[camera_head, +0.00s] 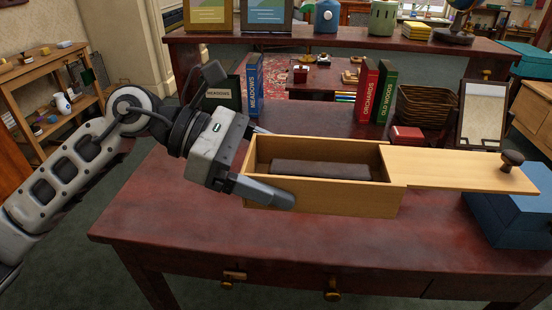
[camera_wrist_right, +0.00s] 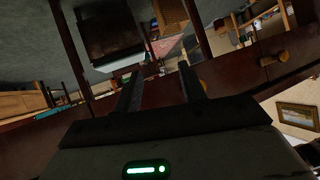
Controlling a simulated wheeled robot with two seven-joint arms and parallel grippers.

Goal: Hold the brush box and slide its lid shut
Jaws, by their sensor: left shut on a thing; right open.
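The brush box (camera_head: 320,200) is a pale wooden box on the dark red table in the head view. Its lid (camera_head: 455,169) is slid far out to the right, with a dark knob (camera_head: 512,160) near its right end. The box is open over most of its length, and a dark block (camera_head: 320,169) lies inside. My left gripper (camera_head: 265,160) is shut on the left end of the box, one finger along the front wall and the other behind. My right gripper (camera_wrist_right: 160,88) shows only in the right wrist view, open and empty, away from the box.
A blue box (camera_head: 510,215) stands at the right under the lid's outer end. Books (camera_head: 378,92), a small red box (camera_head: 406,136), a wicker basket (camera_head: 428,108) and a framed stand (camera_head: 483,113) are behind. The table's front (camera_head: 250,240) is clear.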

